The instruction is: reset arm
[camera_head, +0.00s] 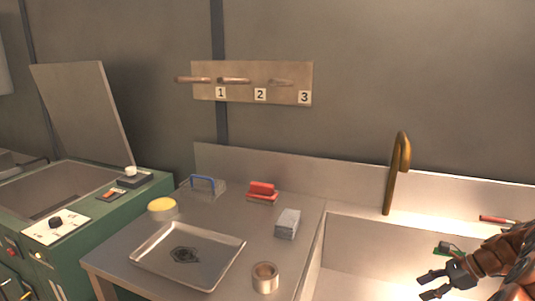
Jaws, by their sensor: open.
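My gripper (434,286) is at the lower right, in front of the sink basin. Its dark fingers are apart and hold nothing that I can see. My arm reaches in from the right edge of the picture. A small green and black object (447,249) shows just behind my gripper, partly hidden by the arm.
The sink (360,240) has a brass tap (400,165). The table holds a metal tray (150,262), a tape-like ring (265,278), a grey block (288,223), a red brush (262,190), a yellow-topped tin (162,207) and a blue-handled item (203,183). A green chamber (110,213) stands open-lidded left.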

